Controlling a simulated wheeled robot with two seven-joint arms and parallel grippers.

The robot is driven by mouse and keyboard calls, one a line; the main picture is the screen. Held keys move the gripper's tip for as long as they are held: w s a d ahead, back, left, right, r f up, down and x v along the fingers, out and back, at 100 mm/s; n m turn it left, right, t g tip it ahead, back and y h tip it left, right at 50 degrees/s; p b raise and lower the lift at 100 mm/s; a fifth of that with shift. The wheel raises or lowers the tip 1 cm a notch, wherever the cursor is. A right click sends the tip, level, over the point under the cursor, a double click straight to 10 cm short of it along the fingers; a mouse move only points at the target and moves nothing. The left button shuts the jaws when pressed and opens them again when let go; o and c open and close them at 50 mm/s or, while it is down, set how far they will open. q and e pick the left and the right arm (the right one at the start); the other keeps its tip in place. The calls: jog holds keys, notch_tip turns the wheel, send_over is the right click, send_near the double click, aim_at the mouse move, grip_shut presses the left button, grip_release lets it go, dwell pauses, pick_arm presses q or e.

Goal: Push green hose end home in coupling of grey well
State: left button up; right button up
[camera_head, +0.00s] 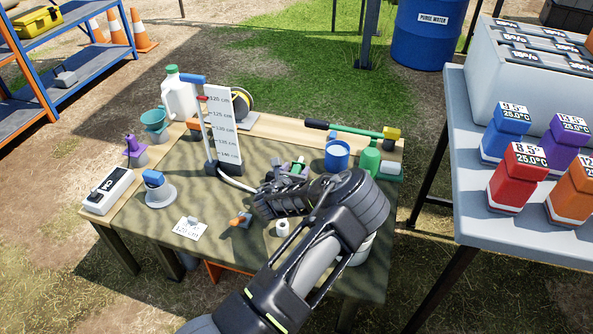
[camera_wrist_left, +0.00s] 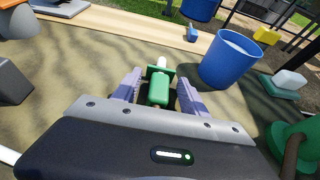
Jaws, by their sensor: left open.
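My left gripper (camera_head: 286,174) is low over the middle of the table, its arm covering much of the area there. In the left wrist view its two fingers (camera_wrist_left: 160,88) stand apart on either side of a green block-shaped piece (camera_wrist_left: 158,90), which has a green plate and a pale tip at its far end. This looks like the green hose end; I cannot tell whether the fingers touch it. A little green (camera_head: 299,168) also shows beside the gripper in the head view. I cannot clearly pick out the grey well's coupling. My right gripper is not in view.
A grey base with a blue top (camera_head: 160,192) and a card (camera_head: 190,228) are further left.

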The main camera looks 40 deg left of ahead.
pick_arm(q)
grip_shut()
dwell(0.5)
